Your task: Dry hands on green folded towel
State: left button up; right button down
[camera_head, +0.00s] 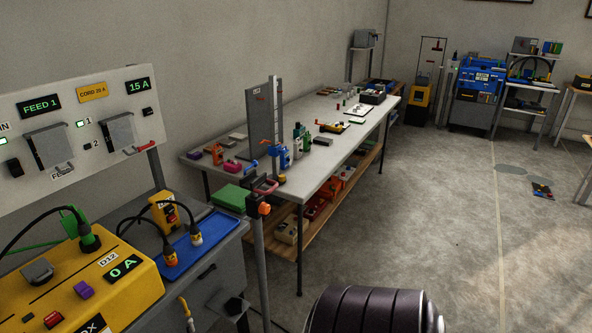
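A green folded block that looks like the towel (231,197) lies on the back right part of the grey bench at the left, beside the blue tray. Its surface is too small to tell cloth from something hard. Neither of my grippers shows in the head view. A dark ribbed rounded part at the bottom edge seems to be a link of my own arm; no fingers show on it.
A yellow power box (80,285) and a blue tray (195,240) with cord plugs crowd the grey bench. A post with an orange knob (264,208) stands right of the towel. A long white table (325,155) holds many tools. The concrete floor (445,220) at right is open.

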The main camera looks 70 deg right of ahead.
aim_at(231, 197)
jog(key=z, duration=1.75)
